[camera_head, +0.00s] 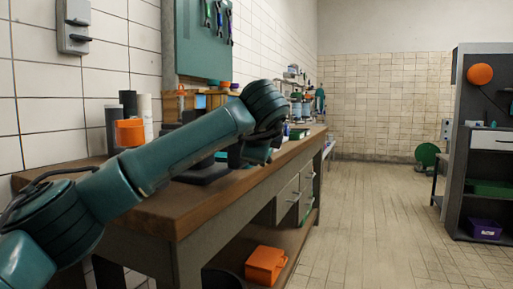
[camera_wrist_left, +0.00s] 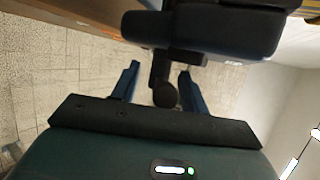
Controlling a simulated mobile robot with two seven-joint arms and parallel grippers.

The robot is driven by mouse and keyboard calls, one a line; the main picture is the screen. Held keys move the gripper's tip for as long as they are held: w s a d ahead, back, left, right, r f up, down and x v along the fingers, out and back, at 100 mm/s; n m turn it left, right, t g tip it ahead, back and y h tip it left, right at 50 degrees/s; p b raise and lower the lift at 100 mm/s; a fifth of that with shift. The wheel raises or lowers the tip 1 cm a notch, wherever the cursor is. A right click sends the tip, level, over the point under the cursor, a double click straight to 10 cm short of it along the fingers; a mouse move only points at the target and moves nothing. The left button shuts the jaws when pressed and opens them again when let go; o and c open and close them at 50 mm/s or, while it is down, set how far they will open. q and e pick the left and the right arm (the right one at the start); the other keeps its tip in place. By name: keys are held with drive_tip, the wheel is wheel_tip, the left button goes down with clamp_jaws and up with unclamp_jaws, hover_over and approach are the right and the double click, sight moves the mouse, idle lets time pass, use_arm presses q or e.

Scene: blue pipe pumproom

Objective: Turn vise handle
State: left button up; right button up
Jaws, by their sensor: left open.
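The vise (camera_head: 205,172) is a dark block on the wooden workbench, partly hidden behind my left arm in the head view. In the left wrist view the dark vise body (camera_wrist_left: 205,28) fills the top. A dark vise handle (camera_wrist_left: 165,95) with a round knob end points toward the wrist camera. My left gripper (camera_wrist_left: 159,72) is open, with one blue finger on each side of the handle. I cannot tell whether either finger touches it. In the head view the gripper is hard to make out against the vise. My right gripper is in neither view.
An orange bin (camera_head: 265,265) sits on the lower shelf. A dark shelf unit (camera_head: 462,140) stands at the right. The floor between is clear.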

use_arm(q)
drive_tip(key=shift+d, duration=0.1)
drive_tip(key=p+v, duration=0.1)
drive_tip(key=v, duration=1.2)
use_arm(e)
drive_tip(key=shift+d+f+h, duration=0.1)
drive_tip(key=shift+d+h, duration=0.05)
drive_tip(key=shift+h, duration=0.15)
use_arm(q)
drive_tip(key=shift+s, duration=0.1)
